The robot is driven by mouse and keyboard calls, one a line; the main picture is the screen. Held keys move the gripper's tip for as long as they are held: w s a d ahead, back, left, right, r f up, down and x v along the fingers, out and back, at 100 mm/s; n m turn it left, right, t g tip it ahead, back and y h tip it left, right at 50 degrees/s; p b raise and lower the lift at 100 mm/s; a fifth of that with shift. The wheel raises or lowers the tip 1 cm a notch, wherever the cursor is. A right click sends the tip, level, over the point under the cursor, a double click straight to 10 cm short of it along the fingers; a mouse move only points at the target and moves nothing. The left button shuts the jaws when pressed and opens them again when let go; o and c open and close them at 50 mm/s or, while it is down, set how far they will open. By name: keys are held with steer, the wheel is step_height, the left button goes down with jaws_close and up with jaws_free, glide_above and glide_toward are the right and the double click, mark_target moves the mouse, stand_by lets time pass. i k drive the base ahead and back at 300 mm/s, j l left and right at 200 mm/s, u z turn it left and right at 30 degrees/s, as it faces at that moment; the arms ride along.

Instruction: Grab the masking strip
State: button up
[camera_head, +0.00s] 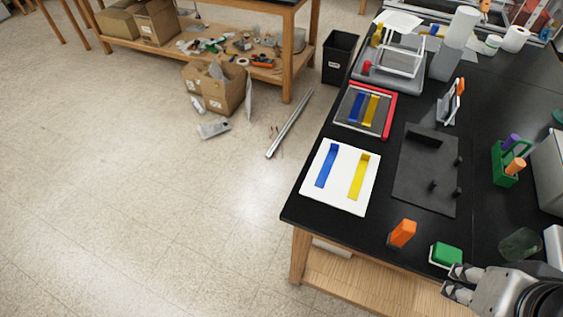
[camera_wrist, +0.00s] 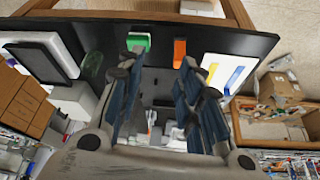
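Two strips that may be masking strips, one blue (camera_head: 327,167) and one yellow (camera_head: 359,178), lie apart on a white square board (camera_head: 341,191) near the table's left edge. Another blue strip (camera_head: 357,107) and yellow strip (camera_head: 371,109) lie in a red-edged grey tray (camera_head: 387,118) behind it. I cannot tell which one the task means. My gripper (camera_head: 457,281) is at the lower right of the head view, beside the green block (camera_head: 446,254) and away from the strips. In the wrist view my gripper (camera_wrist: 162,60) has its fingers apart with nothing held.
An orange block (camera_head: 402,233) stands at the front edge, between my gripper and the white board. A dark plate with pegs (camera_head: 426,172) lies right of the board. A green rack (camera_head: 508,164) and a clear cup (camera_head: 520,243) are at right. Open floor lies left.

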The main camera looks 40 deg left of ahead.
mark_target(323, 175)
steer(key=u, duration=1.1)
steer(key=j+u, duration=0.3)
steer(key=i+j+u, duration=0.45)
steer(key=j, duration=0.3)
steer(key=i+j+u, duration=0.45)
steer(key=i+j, duration=0.15)
steer(key=i+l+z, duration=0.1)
steer(key=i+z, duration=0.2)
steer(key=z, duration=0.15)
steer(key=i+z, duration=0.3)
steer(key=z, duration=0.15)
steer(key=i+j+z, duration=0.1)
steer(key=i+z, duration=0.15)
steer(key=z, duration=0.2)
steer(key=i+j+z, duration=0.2)
steer(key=z, duration=0.25)
steer(key=i+z, duration=0.15)
steer(key=z, duration=0.25)
steer(key=i+l+z, duration=0.1)
steer(key=z, duration=0.35)
steer(key=i+j+z, duration=0.1)
steer(key=i+z, duration=0.15)
steer(key=z, duration=0.15)
steer(key=i+j+z, duration=0.1)
steer(key=z, duration=0.35)
steer(key=i+j+z, duration=0.2)
steer(key=z, duration=0.2)
steer(key=i+j+z, duration=0.15)
steer(key=z, duration=0.3)
